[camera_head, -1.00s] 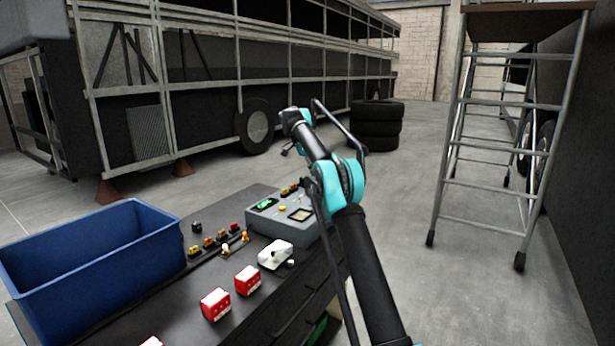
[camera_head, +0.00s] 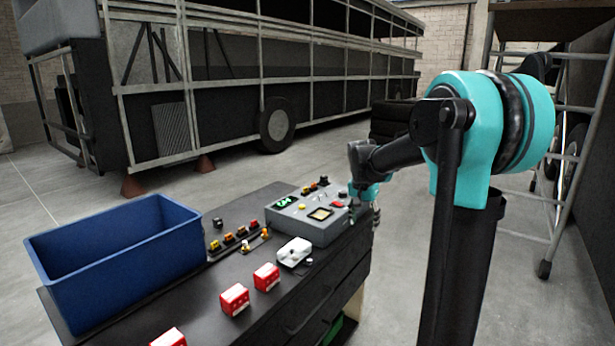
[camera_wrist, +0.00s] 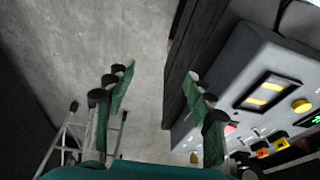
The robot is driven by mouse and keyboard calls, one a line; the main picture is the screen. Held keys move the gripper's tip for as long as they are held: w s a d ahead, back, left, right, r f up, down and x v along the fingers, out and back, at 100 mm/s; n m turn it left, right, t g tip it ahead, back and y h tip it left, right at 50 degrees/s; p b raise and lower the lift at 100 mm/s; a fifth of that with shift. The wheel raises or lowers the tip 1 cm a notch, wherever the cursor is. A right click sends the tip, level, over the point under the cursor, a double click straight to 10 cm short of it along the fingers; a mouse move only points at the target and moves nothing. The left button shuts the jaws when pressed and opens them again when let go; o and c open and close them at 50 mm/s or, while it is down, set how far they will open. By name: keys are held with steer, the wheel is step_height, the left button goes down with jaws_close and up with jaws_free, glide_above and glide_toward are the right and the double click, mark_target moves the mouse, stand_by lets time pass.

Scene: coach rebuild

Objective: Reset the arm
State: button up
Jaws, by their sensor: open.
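My arm with teal joints rises at the right of the head view and bends down to the left. My gripper (camera_head: 372,199) is by the right edge of the black workbench (camera_head: 199,297), beside the grey control box (camera_head: 318,229); its fingers are small and partly hidden there. In the wrist view my gripper (camera_wrist: 158,100) is open, its two fingers well apart, with nothing between them but grey floor and the dark bench edge. The control box (camera_wrist: 236,75) with a yellow-striped panel lies right of the fingers in that view.
A blue bin (camera_head: 120,262) stands at the bench's left. Red-and-white blocks (camera_head: 235,299), a white device (camera_head: 294,252) and small coloured switches (camera_head: 229,239) lie on the bench. A bus frame (camera_head: 240,75), stacked tyres (camera_head: 391,118) and a wheeled ladder (camera_head: 556,215) stand behind.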

steer(key=s+f+n, duration=0.2)
steer(key=s+f, duration=0.3)
steer(key=s, duration=0.4)
steer(key=s+f+n+t+y, duration=0.1)
steer(key=s+f, duration=0.4)
steer(key=s, duration=0.5)
steer(key=s+f+n, duration=0.3)
steer(key=s+f, duration=0.2)
steer(key=s, duration=0.4)
steer(key=shift+s+d+n+t, duration=0.3)
steer(key=shift+d+n+t, duration=0.1)
